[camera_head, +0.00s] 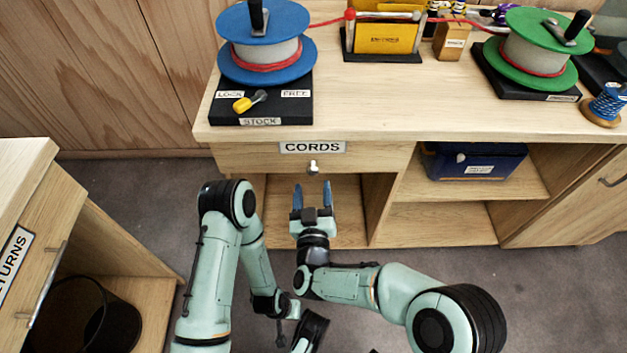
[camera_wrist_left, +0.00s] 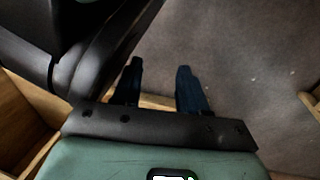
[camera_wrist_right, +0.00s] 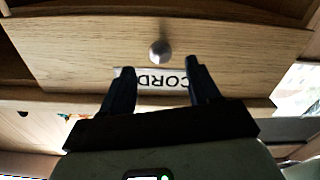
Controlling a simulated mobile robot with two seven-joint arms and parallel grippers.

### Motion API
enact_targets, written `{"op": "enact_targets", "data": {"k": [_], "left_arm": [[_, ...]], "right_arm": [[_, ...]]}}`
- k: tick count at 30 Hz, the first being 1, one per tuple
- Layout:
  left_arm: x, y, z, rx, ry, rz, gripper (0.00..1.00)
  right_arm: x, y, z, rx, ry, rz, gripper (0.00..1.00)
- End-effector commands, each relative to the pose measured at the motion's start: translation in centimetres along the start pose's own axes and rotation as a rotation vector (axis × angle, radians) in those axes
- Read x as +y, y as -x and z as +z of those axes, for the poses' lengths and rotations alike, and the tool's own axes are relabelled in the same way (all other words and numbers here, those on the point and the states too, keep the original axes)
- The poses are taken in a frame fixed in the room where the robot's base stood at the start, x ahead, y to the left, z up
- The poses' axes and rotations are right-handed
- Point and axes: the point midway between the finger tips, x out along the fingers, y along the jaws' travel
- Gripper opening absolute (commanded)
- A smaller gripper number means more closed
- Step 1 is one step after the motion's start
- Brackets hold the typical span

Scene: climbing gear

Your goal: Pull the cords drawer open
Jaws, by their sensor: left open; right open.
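The cords drawer (camera_head: 375,157) is shut under the worktop, with a CORDS label (camera_head: 312,147) and a small round metal knob (camera_head: 313,167). My right gripper (camera_head: 312,190) is open and empty just below and in front of the knob, its blue fingers pointing at the drawer. In the right wrist view the knob (camera_wrist_right: 160,51) shows beyond and between the open fingers (camera_wrist_right: 158,90), apart from them; the label is partly hidden by the fingers. My left gripper (camera_wrist_left: 160,85) is open and empty over the floor; in the head view its fingers are hard to make out.
The worktop (camera_head: 400,100) carries a blue spool (camera_head: 262,70) on a STOCK base and a green spool (camera_head: 535,60). A blue bin (camera_head: 475,161) sits on a shelf right of the drawer. A RETURNS cabinet (camera_head: 30,250) stands at left. Open shelves lie below the drawer.

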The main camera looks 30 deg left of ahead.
Motion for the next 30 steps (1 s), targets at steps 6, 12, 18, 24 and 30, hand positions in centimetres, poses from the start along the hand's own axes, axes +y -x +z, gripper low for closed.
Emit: {"op": "enact_targets", "data": {"k": [6, 12, 18, 24, 30], "left_arm": [[-0.9, -0.8, 1.1, -0.038, 0.011, -0.017, 0.43], [-1.1, -1.0, 1.4, -0.048, 0.014, -0.022, 0.43], [-1.2, -1.0, 1.4, -0.049, 0.014, -0.022, 0.43], [-1.2, -1.0, 1.4, -0.049, 0.014, -0.022, 0.43], [-1.1, -1.0, 1.4, -0.048, 0.013, -0.021, 0.43]], "right_arm": [[0.0, -3.0, 0.1, 0.0, -0.001, 0.001, 0.61], [0.0, -3.9, 0.1, -0.001, 0.0, -0.001, 0.61], [0.0, -3.9, 0.1, -0.002, 0.0, -0.001, 0.61], [0.0, -3.9, 0.1, -0.001, 0.0, -0.001, 0.03], [0.0, -3.8, 0.1, -0.001, 0.0, -0.001, 0.0]]}}
